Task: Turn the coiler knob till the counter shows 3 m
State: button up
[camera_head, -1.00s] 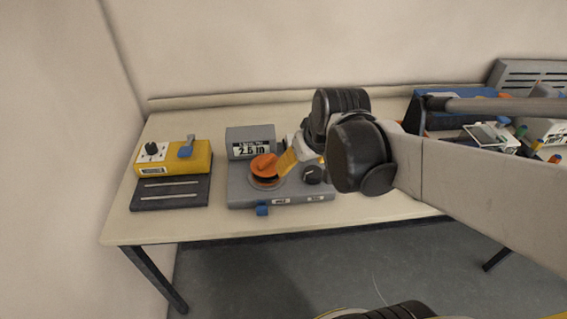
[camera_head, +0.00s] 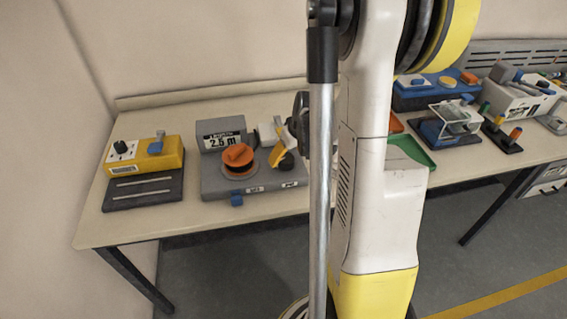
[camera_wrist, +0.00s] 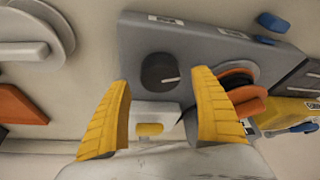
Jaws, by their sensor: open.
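The coiler is a grey unit (camera_head: 262,182) on the table, with an orange knob (camera_head: 238,155) on its spool. Its counter (camera_head: 222,139) reads 2.5 m. A smaller black knob (camera_head: 287,161) is at its right. My gripper (camera_wrist: 160,78) is open and empty, its two yellow fingers wide apart. In the wrist view the black knob (camera_wrist: 158,71) shows between and beyond the fingertips. The orange knob (camera_wrist: 252,100) is to the right, partly behind the right finger. In the head view my gripper (camera_head: 279,147) is right of the orange knob, apart from it; contact with the black knob cannot be told.
A yellow unit (camera_head: 168,156) with a dark slotted base (camera_head: 135,190) stands left of the coiler. A green tray (camera_head: 412,155) and several devices stand to the right. My arm hides the table's middle. The front strip of the table is clear.

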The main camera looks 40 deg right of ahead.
aim_at(286, 158)
jog(key=shift+b+x, duration=0.4)
jog(key=shift+x, duration=1.1)
jog(key=c, duration=1.2)
jog(key=shift+m+g+h, duration=0.4)
jog(key=shift+m+h, duration=0.3)
jog(key=shift+m, duration=1.3)
jog(key=o, duration=1.2)
jog(key=shift+r, duration=0.1)
